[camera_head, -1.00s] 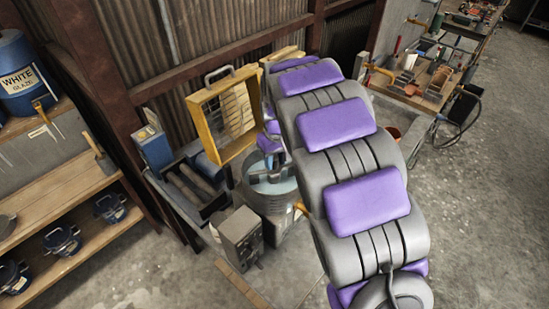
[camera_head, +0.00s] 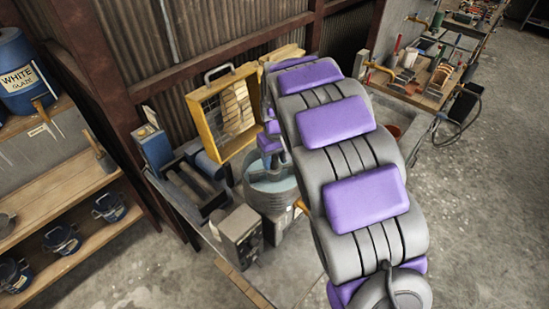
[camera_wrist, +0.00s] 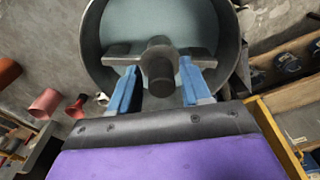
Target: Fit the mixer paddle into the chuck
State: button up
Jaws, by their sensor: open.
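A grey round tub (camera_head: 272,192) with pale liquid stands below the end of my arm in the head view. It fills the top of the wrist view (camera_wrist: 90,50). A dark hub with flat bars to both sides, seemingly the mixer paddle (camera_wrist: 158,68), shows over the tub in the wrist view. My gripper (camera_wrist: 158,85) has its two blue fingers on either side of the hub, with gaps showing; the gripper is open. I cannot tell the chuck apart from the hub, nor whether the two are joined. My arm hides part of the tub in the head view.
A yellow framed guard (camera_head: 224,112) stands behind the tub. A grey control box (camera_head: 238,235) is in front at the left. Shelves with blue buckets (camera_head: 62,240) are at the far left, and a tool bench (camera_head: 430,75) is at the right. Floor is clear at the right.

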aim_at(277, 171)
jog(key=shift+o, duration=0.4)
jog(key=o, duration=0.5)
jog(key=shift+c, duration=0.2)
notch_tip(277, 171, up, 17)
jog(key=shift+s+d, duration=0.3)
jog(key=shift+s, duration=0.15)
jog(key=shift+r, duration=0.1)
jog(key=s+d+f+m+b, duration=0.1)
jog(key=s+d+f+b, duration=0.2)
jog(key=s, duration=0.9)
jog(key=s+d+f+m+g+b, duration=0.1)
jog(key=s+d+f+m+b, duration=0.1)
jog(key=s+f, duration=0.7)
jog(key=s+d+f+m+g+b, duration=0.1)
jog(key=s+d+f+b, duration=0.3)
jog(key=s, duration=1.3)
notch_tip(277, 171, down, 2)
jog(key=shift+s+d+f+m, duration=0.15)
jog(key=shift+d+f+m, duration=0.05)
jog(key=shift+d+m, duration=0.45)
